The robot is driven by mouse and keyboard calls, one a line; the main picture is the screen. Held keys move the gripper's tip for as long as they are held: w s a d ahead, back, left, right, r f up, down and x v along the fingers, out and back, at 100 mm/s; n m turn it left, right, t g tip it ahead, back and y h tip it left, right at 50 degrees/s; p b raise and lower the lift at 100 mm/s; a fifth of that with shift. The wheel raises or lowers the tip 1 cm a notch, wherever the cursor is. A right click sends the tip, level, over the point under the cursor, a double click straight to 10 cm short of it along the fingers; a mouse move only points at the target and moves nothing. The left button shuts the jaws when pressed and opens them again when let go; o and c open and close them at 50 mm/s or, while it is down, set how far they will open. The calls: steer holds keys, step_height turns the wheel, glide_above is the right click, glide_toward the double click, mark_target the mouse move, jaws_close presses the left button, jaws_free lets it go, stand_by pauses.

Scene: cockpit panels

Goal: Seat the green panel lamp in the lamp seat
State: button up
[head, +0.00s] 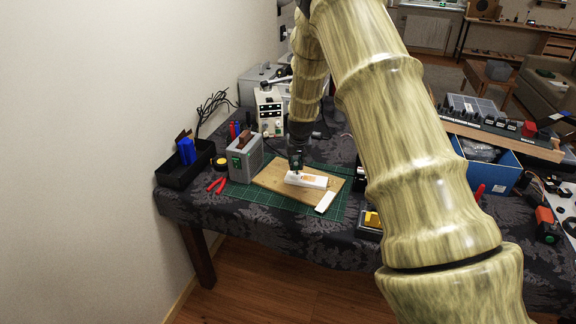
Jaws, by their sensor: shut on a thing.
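My gripper (296,166) points down over the wooden board, at the left end of a white block (312,180) with orange marks. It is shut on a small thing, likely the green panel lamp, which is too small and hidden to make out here. I cannot tell whether the held thing touches the block. The lamp seat cannot be made out either; it may be on the white block.
The board (270,180) lies on a green cutting mat (262,194). A grey box (245,160), red-handled pliers (217,185) and a black tray (178,176) stand to the left. My arm hides much of the table's right side.

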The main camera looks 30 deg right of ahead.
mark_target(288, 175)
steer(key=w, duration=0.1)
steer(key=w+a, duration=0.1)
steer(key=w, duration=0.1)
steer(key=shift+a+f+p, duration=0.2)
steer(key=shift+a+p, duration=0.1)
steer(key=shift+a, duration=0.05)
steer(key=shift+f+p, duration=0.55)
steer(key=shift+f, duration=1.2)
steer(key=shift+f, duration=0.1)
steer(key=o, duration=0.8)
steer(key=shift+o, duration=0.2)
steer(key=shift+r, duration=0.2)
steer(key=b+v, duration=0.2)
steer(key=v, duration=0.9)
steer(key=shift+s+r, duration=0.25)
steer(key=shift+r, duration=0.1)
steer(key=shift+a, duration=0.1)
